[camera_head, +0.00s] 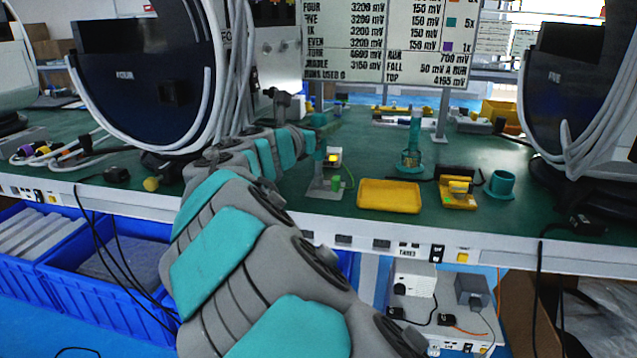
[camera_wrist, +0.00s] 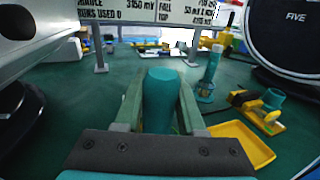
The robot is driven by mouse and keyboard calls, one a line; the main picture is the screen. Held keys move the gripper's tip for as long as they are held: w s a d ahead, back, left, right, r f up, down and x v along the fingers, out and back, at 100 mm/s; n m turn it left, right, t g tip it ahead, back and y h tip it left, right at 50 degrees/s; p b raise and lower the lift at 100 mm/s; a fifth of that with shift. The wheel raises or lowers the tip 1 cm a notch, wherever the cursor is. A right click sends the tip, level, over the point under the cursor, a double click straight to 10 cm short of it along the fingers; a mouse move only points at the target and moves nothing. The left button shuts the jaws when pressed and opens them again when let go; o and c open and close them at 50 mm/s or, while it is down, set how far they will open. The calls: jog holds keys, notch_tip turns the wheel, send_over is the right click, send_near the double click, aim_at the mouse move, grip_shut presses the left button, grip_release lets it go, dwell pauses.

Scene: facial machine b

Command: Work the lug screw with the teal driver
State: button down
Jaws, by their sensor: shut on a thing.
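My gripper (camera_wrist: 160,112) is shut on the teal driver (camera_wrist: 160,88), whose thick rounded handle stands between the two green fingers in the wrist view. In the head view my gripper (camera_head: 308,128) is at the end of the outstretched arm, above the green bench. I cannot make out the lug screw, nor whether the driver's tip touches anything; the handle hides that in the wrist view.
A yellow tray (camera_head: 389,197) lies right of the grey plate. A teal stand (camera_head: 411,160), a yellow fixture (camera_head: 458,193) and a teal cup (camera_head: 502,183) stand farther right. Large round dark machines with white cables flank the space. A sign board (camera_head: 390,40) hangs behind.

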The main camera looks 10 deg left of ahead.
jog(key=shift+r, duration=0.65)
jog(key=shift+s+a+f+n+t+y+b, duration=0.15)
jog(key=shift+n+t+y+b, duration=0.25)
jog(key=shift+n+y+b, duration=0.9)
jog(key=shift+w+a+f+n+t+y+b, duration=0.15)
jog(key=shift+n+t+y+b, duration=0.45)
jog(key=shift+y, duration=1.3)
jog(key=n+y+b, duration=0.2)
jog(key=n+g+y+b, duration=0.1)
jog(key=y+b, duration=0.1)
jog(key=y, duration=0.1)
jog(key=a+n+y+b, duration=0.1)
jog(key=n+y+b, duration=0.1)
jog(key=b, duration=0.1)
jog(key=shift+s+n+g+y, duration=0.2)
jog(key=shift+n+g+y, duration=0.1)
jog(key=shift+y, duration=0.1)
jog(key=n+g+y, duration=0.1)
jog(key=y, duration=0.1)
jog(key=n+g+y+b, duration=0.2)
jog(key=n+y, duration=0.1)
jog(key=shift+a+r+g+y, duration=0.2)
jog(key=shift+a+g+y, duration=0.1)
jog(key=shift+a, duration=0.1)
jog(key=shift+s+a+n+g+y, duration=0.2)
jog(key=shift+a+n+g+y, duration=0.05)
jog(key=shift+n+g+y, duration=0.5)
jog(key=shift+r, duration=0.1)
